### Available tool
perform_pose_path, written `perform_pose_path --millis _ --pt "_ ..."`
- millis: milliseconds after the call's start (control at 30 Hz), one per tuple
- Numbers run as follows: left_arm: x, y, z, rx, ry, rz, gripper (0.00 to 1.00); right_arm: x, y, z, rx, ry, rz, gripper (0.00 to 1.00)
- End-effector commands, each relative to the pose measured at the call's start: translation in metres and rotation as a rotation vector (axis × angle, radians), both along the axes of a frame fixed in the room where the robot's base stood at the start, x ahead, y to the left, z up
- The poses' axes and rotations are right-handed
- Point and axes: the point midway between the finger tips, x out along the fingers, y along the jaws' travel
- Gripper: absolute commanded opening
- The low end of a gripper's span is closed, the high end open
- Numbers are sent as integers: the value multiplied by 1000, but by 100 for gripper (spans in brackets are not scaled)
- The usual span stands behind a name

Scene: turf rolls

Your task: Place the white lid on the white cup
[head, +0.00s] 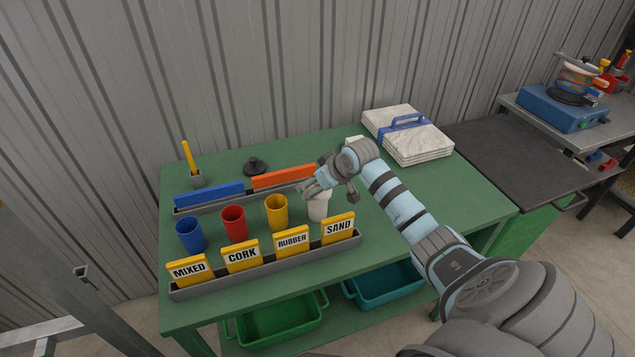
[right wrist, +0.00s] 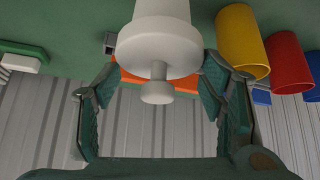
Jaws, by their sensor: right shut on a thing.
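The white cup (head: 318,210) stands on the green table at the right end of the row of cups. My right gripper (head: 316,189) is over its mouth and hides the top of it in the head view. My left gripper is out of view.
Yellow (head: 277,212), red (head: 233,220) and blue (head: 190,235) cups stand left of the white cup. A labelled sign rack (head: 265,273) is in front; blue and orange bars (head: 283,177) are behind. A black knobbed piece (head: 255,167) and white slabs (head: 412,135) lie farther back.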

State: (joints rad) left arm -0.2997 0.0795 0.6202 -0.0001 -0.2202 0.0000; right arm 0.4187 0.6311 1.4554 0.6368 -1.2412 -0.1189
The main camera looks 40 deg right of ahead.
Motion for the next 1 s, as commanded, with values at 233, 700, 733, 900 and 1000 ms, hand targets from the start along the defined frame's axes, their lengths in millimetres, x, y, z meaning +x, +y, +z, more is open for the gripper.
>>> perform_pose_path --millis 233,700,733,900,1000 --pt "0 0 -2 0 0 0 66 0 0 -6 0 1 0 36" --pt "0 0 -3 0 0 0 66 0 0 -9 -1 0 1 70" --pt "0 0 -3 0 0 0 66 0 0 -9 -1 0 1 75" --pt "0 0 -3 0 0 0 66 0 0 -9 0 0 0 87" --pt "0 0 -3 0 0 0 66 0 0 -9 0 0 0 87"
